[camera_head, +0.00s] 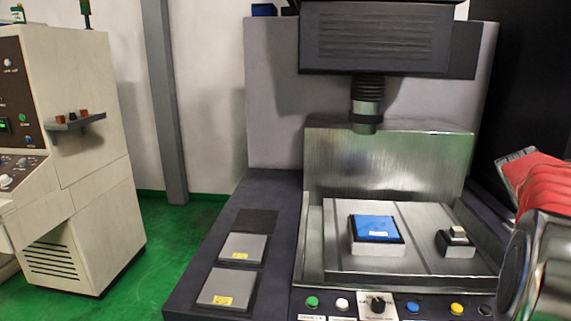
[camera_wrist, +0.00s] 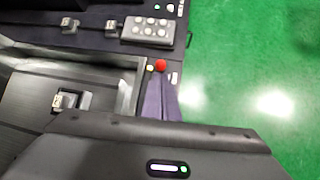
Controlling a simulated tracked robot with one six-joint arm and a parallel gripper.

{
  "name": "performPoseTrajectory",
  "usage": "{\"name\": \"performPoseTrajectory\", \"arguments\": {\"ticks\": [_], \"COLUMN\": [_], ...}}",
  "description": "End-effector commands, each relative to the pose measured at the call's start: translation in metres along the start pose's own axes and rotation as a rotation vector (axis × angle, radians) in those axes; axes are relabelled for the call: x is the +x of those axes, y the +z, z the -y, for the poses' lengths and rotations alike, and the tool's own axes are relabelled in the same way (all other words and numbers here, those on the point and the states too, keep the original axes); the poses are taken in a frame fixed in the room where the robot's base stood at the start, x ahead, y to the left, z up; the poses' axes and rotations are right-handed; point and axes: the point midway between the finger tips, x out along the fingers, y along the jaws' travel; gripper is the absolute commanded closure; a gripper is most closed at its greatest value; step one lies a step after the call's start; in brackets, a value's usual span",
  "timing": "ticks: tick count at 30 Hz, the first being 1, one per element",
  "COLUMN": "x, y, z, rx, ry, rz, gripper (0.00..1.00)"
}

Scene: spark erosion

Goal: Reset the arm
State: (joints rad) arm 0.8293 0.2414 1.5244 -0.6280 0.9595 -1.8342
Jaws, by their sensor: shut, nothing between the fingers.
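My arm (camera_head: 541,240), red and silver, comes in at the right edge of the head view, beside the machine. Its end is not visible there. My gripper (camera_wrist: 168,140) shows in the wrist view as a dark housing with a lit green light, across the bottom of the picture. It is shut and empty. Beyond it lie the machine's front edge and a red button (camera_wrist: 160,65). I cannot tell its distance from them, and nothing in view is held.
The machine's work table (camera_head: 340,215) carries a blue-topped block (camera_head: 376,227) and a small fixture (camera_head: 457,238). A metal head (camera_head: 367,112) hangs above. Two plates (camera_head: 242,248) (camera_head: 228,288) lie left. A beige cabinet (camera_head: 90,150) stands farther left. Green floor (camera_wrist: 250,70) is clear.

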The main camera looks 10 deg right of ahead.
Motion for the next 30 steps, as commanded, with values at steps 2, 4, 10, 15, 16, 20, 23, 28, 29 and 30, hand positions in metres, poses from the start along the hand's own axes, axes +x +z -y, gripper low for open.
{"name": "performPoseTrajectory", "arguments": {"ticks": [2, 4, 10, 15, 16, 20, 23, 28, 29, 30], "x": [0.000, 0.002, 0.016, 0.007, 0.003, -0.018, -0.040, -0.082, -0.089, -0.099], "y": [-0.001, -0.006, -0.044, -0.082, -0.090, -0.128, -0.159, -0.215, -0.224, -0.236], "z": [-0.001, 0.000, 0.014, 0.029, 0.030, 0.038, 0.045, 0.061, 0.064, 0.069], "rx": [0.075, 0.166, 0.462, 0.713, 0.756, 0.935, 1.066, 1.267, 1.295, 1.333], "ry": [0.003, 0.001, -0.043, -0.079, -0.084, -0.110, -0.132, -0.178, -0.185, -0.197], "rz": [-0.004, -0.018, -0.093, -0.159, -0.170, -0.227, -0.275, -0.361, -0.376, -0.395], "gripper": [1.00, 1.00, 1.00, 1.00, 1.00, 1.00, 1.00, 1.00, 1.00, 1.00]}}
